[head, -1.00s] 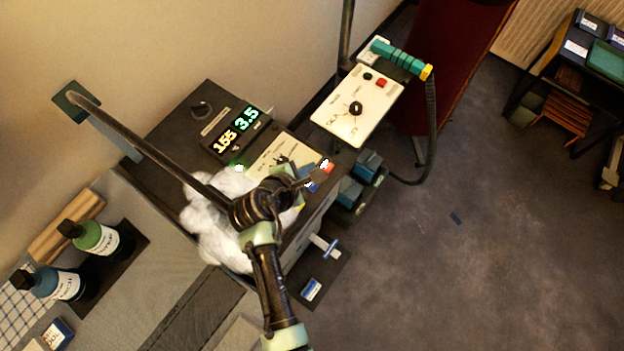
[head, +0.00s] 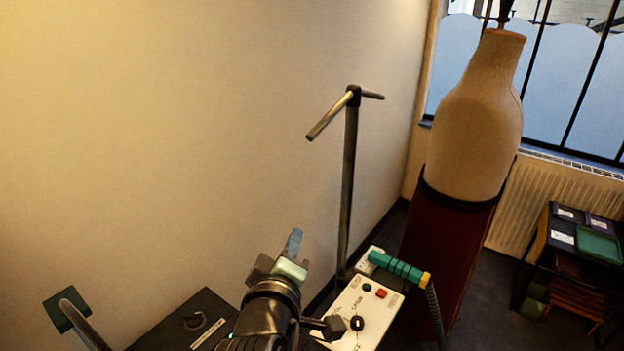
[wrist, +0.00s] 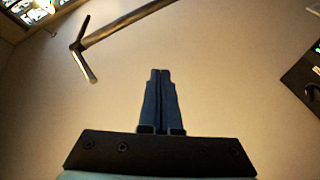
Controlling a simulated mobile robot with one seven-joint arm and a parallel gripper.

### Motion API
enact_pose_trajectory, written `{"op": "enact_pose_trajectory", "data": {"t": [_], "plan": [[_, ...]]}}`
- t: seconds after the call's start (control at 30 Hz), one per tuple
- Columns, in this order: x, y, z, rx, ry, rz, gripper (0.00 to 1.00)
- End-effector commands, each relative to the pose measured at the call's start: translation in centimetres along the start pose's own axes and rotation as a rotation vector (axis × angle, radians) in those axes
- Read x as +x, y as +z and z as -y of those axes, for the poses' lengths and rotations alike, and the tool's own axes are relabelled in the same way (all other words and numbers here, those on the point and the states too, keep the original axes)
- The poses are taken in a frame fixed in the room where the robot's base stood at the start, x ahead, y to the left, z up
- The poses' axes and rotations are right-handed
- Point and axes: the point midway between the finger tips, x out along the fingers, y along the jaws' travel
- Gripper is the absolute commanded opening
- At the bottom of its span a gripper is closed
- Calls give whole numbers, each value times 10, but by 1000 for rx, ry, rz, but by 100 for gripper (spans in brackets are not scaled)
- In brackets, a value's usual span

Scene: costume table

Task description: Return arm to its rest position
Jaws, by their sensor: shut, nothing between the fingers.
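My gripper (head: 294,240) is raised above the dark machine top (head: 185,322) in the head view, pointing up in front of the bare wall. In the wrist view its two dark fingers (wrist: 159,75) are together, with nothing between them. My arm rises from the bottom of the head view and hides part of the machine behind it.
A metal post with a crossbar (head: 350,190) stands right of my gripper; its bar also shows in the wrist view (wrist: 125,20). A white control panel (head: 362,312) with a teal-handled tool (head: 398,267) is to the right. A dress form (head: 475,125) stands beyond. The wall area at left is clear.

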Motion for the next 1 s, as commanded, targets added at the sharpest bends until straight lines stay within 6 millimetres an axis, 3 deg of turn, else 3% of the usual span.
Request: {"op": "enact_pose_trajectory", "data": {"t": [0.03,0.1,0.17,0.3,0.4,0.5,0.6,0.7,1.0], "plan": [[-8,-16,-36,103,68,-58,0],[-24,-36,-82,248,146,-149,0],[-42,-53,-120,369,208,-236,0],[-98,-83,-203,624,330,-464,0],[-146,-98,-250,773,388,-637,0],[-190,-107,-283,882,420,-789,0],[-222,-113,-302,951,430,-899,0],[-240,-115,-311,987,431,-962,0],[-246,-116,-313,999,430,-981,0]]}}
